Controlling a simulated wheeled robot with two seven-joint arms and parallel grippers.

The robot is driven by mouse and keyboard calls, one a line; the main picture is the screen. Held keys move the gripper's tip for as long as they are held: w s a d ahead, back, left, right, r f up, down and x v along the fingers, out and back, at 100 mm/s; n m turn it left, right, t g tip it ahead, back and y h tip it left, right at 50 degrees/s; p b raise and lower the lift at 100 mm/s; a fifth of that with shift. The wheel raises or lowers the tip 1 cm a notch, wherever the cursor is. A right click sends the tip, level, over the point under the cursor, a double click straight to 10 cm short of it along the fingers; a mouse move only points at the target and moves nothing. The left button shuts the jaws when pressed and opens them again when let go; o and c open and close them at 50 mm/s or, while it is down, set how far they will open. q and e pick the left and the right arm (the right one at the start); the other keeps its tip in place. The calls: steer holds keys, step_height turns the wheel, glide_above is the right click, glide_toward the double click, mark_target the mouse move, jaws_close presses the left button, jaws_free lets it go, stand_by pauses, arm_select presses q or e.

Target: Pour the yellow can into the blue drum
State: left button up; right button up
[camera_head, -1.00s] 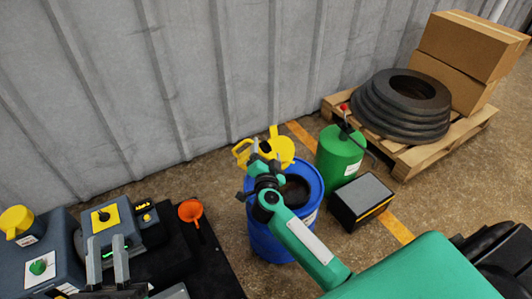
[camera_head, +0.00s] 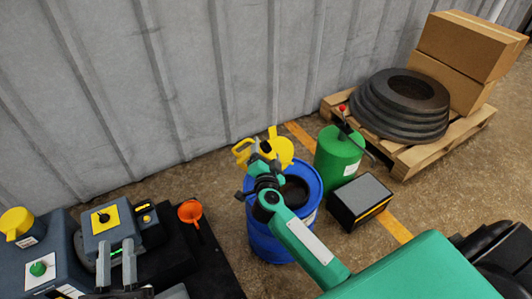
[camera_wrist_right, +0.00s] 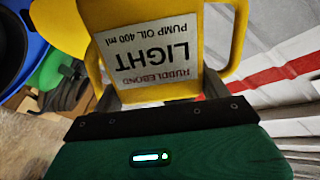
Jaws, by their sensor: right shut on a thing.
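The yellow can (camera_head: 280,152) is held above the far side of the blue drum (camera_head: 265,240). It fills the upper middle of the right wrist view (camera_wrist_right: 216,35), its label upside down there. My right gripper (camera_head: 257,160) is shut on it and partly hides it in the head view. I cannot tell its exact tilt, and no liquid shows. The drum stands on the floor with a dark opening (camera_head: 295,190) on top, partly covered by my right arm. My left gripper (camera_head: 116,263) is open and empty, over the dark equipment at lower left.
A green canister (camera_head: 338,155) and a dark box (camera_head: 361,201) stand right of the drum. A pallet (camera_head: 425,155) with black rings and cartons is farther right. An orange funnel (camera_head: 190,211) lies left of the drum. The corrugated wall (camera_head: 160,80) is behind.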

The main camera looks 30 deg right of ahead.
arm_select(q)
steer(key=shift+d+f+g+p, duration=0.3)
steer(key=shift+f+g, duration=0.3)
steer(key=shift+f, duration=0.45)
steer(key=shift+d+f+g+p, duration=0.2)
steer(key=shift+d+f+g, duration=0.15)
steer(key=shift+f+g, duration=0.45)
arm_select(e)
steer(key=shift+s+d+r+m, duration=0.15)
steer(key=shift+d+r+m, duration=0.1)
steer(key=shift+r+m, duration=0.25)
arm_select(q)
steer(key=shift+s+d+f+g+y+p, duration=0.1)
steer(key=shift+s+d+f+g+p, duration=0.2)
steer(key=shift+f, duration=0.4)
steer(key=shift+s+d+f+g+y, duration=0.1)
steer(key=shift+f+g, duration=0.25)
steer(key=shift+f, duration=0.4)
steer(key=shift+s+d+f+g+y+p, duration=0.15)
steer(key=shift+f+g, duration=0.2)
steer(key=shift+f, duration=0.35)
arm_select(e)
steer(key=shift+s+d+r+m, duration=0.15)
steer(key=shift+d+r+m, duration=0.2)
steer(key=shift+m, duration=0.25)
